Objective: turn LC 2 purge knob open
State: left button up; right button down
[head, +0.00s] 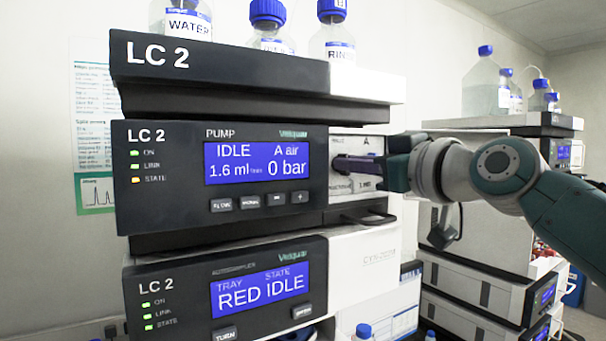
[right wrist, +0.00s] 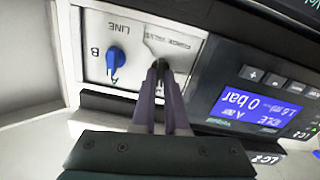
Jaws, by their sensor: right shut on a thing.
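The LC 2 pump module (head: 170,195) is in the middle of the head view. Its screen (head: 258,161) reads IDLE, A air, 1.6 ml and 0 bar. The pale valve panel (head: 343,145) is right of the screen. My right gripper (head: 340,164) reaches it from the right. In the right wrist view, the purple fingers of my right gripper (right wrist: 161,68) are shut at the purge valve label, on the purge knob. The fingers hide most of the knob, so its angle cannot be told. My left gripper is not in view.
A blue line knob (right wrist: 114,62) marked A and B sits close beside the fingers. A dark handle (head: 370,220) juts out below the panel. The autosampler (head: 180,290) is underneath, and capped bottles (head: 332,40) stand on top. Another stack (head: 480,240) stands to the right.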

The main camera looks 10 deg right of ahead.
jog(key=n+b, duration=0.3)
jog(key=shift+f+n, duration=0.25)
jog(key=shift+n, duration=0.15)
jog(key=shift+r+n+b, duration=0.1)
jog(key=shift+n+b, duration=0.7)
jog(key=shift+n, duration=0.1)
jog(key=shift+s+a+n+p, duration=0.1)
jog(key=shift+n+p, duration=0.25)
jog(key=shift+n, duration=3.75)
jog(key=c, duration=0.9)
grip_release()
jog(key=shift+c, duration=0.2)
